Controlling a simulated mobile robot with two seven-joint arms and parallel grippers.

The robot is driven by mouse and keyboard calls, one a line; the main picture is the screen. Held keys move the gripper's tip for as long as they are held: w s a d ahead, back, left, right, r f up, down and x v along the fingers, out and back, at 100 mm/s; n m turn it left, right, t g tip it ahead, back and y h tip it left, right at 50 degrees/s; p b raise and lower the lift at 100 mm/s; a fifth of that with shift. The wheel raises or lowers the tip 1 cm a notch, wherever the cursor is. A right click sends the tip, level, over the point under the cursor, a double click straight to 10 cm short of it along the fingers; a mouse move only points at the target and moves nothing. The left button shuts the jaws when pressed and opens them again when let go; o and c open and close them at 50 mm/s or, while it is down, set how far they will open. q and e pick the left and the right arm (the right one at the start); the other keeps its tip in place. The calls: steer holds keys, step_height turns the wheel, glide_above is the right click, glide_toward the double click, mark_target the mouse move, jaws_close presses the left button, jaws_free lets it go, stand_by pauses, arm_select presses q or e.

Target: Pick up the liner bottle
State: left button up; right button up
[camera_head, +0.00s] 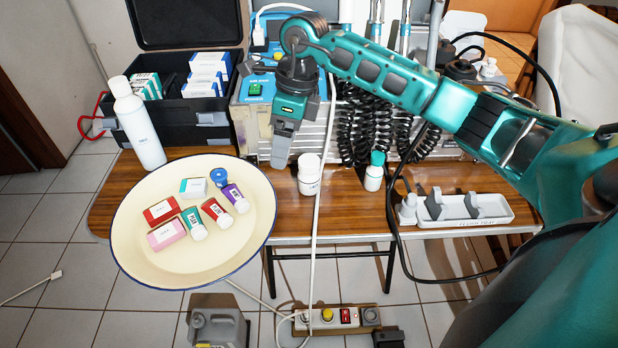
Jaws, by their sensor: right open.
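Two small bottles stand upright on the wooden table (345,212). One is a white bottle with a white cap (309,183). The other is a white bottle with a green cap (373,181). The labels are too small to read, so I cannot tell which is the liner bottle. My right gripper (281,158) points down just left of the white-capped bottle, apart from it. It is seen edge-on, open, with nothing visible between its fingers. My left gripper is not in view.
A cream round tray (150,262) with small boxes and tubes covers the table's left. A tall white bottle (140,130) stands behind it, near a black case (185,120). Coiled black hoses (365,125) hang behind the bottles. A white cable crosses the table.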

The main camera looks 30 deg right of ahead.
mark_target(309, 160)
steer(key=d+h, duration=0.1)
steer(key=d, duration=0.2)
steer(key=d+h, duration=0.1)
steer(key=d, duration=0.1)
steer(key=shift+w+d+r+m+h, duration=0.1)
steer(key=shift+d+r+m+h, duration=0.2)
steer(key=shift+d+r, duration=0.1)
step_height(309, 160, down, 6)
steer(key=shift+r+b, duration=0.1)
steer(key=shift+b, duration=0.35)
steer(key=shift+a+f+b, duration=0.2)
steer(key=shift+f+b, duration=0.1)
steer(key=shift+f, duration=2.8)
steer(key=c, duration=1.2)
steer(key=shift+o, duration=0.2)
steer(key=shift+r, duration=0.15)
